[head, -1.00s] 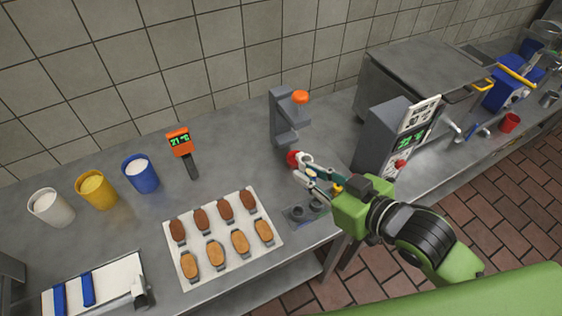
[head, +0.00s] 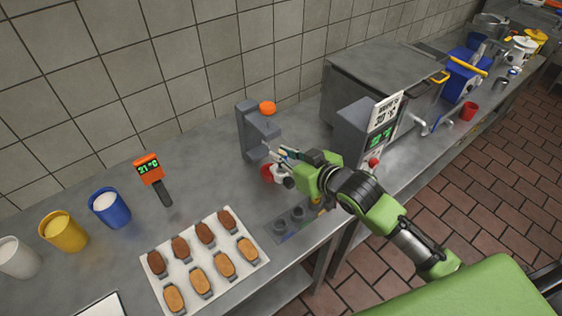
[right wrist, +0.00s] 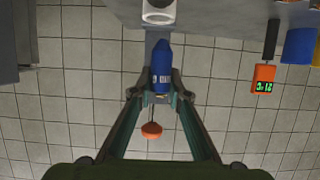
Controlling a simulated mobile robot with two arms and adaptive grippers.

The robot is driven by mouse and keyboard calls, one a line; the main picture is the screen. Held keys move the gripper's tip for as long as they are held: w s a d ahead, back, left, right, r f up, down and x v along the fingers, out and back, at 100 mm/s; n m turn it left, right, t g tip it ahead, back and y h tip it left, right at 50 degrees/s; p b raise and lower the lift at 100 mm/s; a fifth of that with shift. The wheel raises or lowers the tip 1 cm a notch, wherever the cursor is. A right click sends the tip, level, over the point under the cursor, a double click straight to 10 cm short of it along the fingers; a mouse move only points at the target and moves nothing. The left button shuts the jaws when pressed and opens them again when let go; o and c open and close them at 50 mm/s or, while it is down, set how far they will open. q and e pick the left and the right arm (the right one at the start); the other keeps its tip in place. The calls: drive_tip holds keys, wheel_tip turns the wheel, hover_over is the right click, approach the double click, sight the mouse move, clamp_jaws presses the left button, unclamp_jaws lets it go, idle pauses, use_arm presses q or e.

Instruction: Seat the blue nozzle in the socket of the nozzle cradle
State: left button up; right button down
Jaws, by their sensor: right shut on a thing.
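My right gripper (head: 276,156) is in front of the grey stand with the orange knob (head: 267,108). In the right wrist view its fingertips (right wrist: 160,97) are closed on the lower end of the blue nozzle (right wrist: 162,66), which has pale lettering. In the head view the nozzle is hard to make out behind the fingers. A dark plate with round sockets (head: 297,219), which looks like the nozzle cradle, lies at the counter's front edge, below and apart from the gripper. My left gripper is out of view.
A small red item (head: 267,174) is just below the gripper. A grey box with a green display (head: 375,135) stands to its right. A tray of biscuits (head: 222,285), a thermometer (head: 150,172) and several cups are to the left. Bare counter lies between.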

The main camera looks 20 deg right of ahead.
drive_tip(key=shift+w+f, duration=0.45)
drive_tip(key=shift+f, duration=0.05)
drive_tip(key=shift+w+f, duration=0.4)
drive_tip(key=shift+f, duration=0.1)
drive_tip(key=shift+f+p, duration=0.65)
drive_tip(key=shift+f, duration=0.95)
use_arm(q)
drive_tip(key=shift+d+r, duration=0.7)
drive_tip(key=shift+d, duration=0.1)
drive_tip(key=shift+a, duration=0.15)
use_arm(e)
drive_tip(key=shift+f, duration=0.1)
drive_tip(key=c, duration=1.9)
unclamp_jaws()
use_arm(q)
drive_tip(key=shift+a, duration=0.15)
